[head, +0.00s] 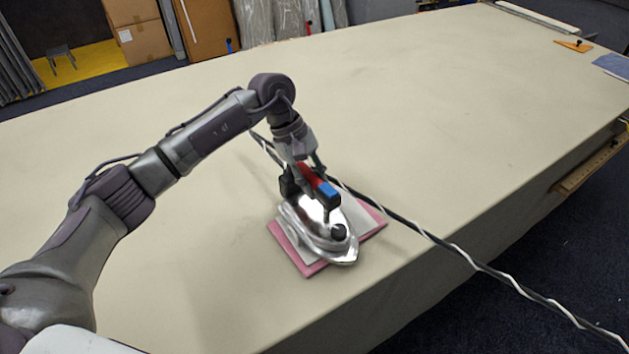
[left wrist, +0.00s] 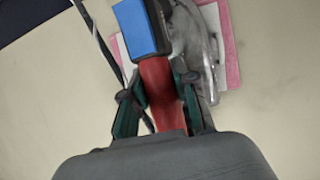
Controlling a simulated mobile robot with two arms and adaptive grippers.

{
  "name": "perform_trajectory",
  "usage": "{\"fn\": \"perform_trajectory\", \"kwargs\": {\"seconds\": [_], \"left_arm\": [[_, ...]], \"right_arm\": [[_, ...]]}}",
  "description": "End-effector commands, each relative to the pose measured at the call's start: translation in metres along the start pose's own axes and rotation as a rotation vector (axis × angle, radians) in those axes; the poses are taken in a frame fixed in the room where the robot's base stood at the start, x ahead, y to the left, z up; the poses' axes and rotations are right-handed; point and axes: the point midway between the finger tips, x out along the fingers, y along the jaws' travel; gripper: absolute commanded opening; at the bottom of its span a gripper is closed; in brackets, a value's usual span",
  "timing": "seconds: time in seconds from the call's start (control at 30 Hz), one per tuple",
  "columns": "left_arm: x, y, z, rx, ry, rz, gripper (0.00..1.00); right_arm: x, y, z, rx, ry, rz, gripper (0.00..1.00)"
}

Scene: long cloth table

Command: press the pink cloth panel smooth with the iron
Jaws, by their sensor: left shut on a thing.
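The pink cloth panel (head: 374,219) lies on the long table near its front edge, with a paler, whitish layer on top of it. The silver iron (head: 320,240) stands over the panel and covers much of it, its tip pointing to the lower right. I cannot tell whether its sole touches the cloth. My left gripper (head: 312,170) is shut on the iron's red and blue handle. In the left wrist view the fingers (left wrist: 163,103) close on both sides of the red grip, and the pink panel (left wrist: 231,45) shows beyond the iron. My right gripper is not in view.
A black and white cord (head: 440,240) runs from the iron's area across the table and over its front edge. The cloth table (head: 440,90) is wide and mostly bare. An orange tool (head: 573,45) and blue cloth (head: 614,66) lie at the far right.

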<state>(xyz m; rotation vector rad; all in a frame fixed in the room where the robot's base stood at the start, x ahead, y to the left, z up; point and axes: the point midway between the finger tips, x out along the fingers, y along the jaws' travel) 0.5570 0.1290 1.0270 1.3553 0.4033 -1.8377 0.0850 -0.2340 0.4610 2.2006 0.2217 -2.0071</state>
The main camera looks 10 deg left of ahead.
Motion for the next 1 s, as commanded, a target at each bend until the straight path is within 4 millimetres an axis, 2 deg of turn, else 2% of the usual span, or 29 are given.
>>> {"fn": "perform_trajectory", "kwargs": {"seconds": [0.8, 1.0], "left_arm": [[-0.059, 0.013, 0.025, 0.003, -0.001, 0.004, 0.0], [-0.065, 0.015, 0.027, 0.002, -0.001, 0.004, 0.0]], "right_arm": [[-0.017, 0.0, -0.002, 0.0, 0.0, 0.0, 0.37], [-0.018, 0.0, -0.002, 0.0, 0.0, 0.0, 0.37]]}}
